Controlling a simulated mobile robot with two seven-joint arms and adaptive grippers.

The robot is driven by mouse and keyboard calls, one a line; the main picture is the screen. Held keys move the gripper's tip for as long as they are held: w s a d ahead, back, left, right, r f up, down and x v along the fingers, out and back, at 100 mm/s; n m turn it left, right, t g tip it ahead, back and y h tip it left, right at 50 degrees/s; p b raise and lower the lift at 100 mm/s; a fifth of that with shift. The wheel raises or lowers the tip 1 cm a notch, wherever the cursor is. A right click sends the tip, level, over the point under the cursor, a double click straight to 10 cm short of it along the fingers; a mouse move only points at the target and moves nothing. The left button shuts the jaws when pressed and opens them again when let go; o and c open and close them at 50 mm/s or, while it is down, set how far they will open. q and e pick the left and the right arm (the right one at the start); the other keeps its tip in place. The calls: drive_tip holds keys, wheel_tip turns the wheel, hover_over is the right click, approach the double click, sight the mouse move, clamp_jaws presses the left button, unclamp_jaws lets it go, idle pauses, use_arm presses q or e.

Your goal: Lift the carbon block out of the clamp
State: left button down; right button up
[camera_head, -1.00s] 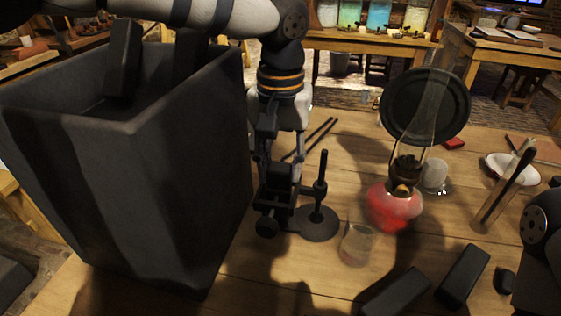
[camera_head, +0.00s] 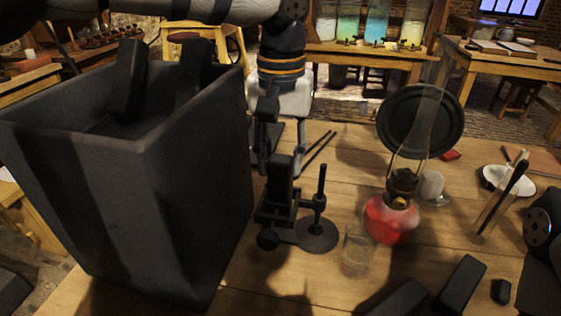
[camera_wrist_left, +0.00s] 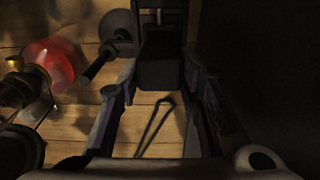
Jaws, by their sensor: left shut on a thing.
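The carbon block (camera_head: 279,181) is a dark upright block at the clamp (camera_head: 272,216), which is fixed to a rod stand with a round base (camera_head: 318,235). My left gripper (camera_head: 279,160) points down from above and is shut on the block's upper part. The block's lower end overlaps the clamp in the head view, so I cannot tell whether it is clear of the jaws. In the left wrist view the block (camera_wrist_left: 165,65) sits between the fingertips.
A tall dark bin (camera_head: 200,185) with blocks in it stands close on the left. An oil lamp with red liquid (camera_head: 390,220) and a glass (camera_head: 357,253) stand right of the stand. Dark blocks (camera_head: 462,285) lie at the front right.

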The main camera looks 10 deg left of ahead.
use_arm(q)
drive_tip(key=shift+r+p, duration=0.35)
drive_tip(key=shift+r, duration=3.45)
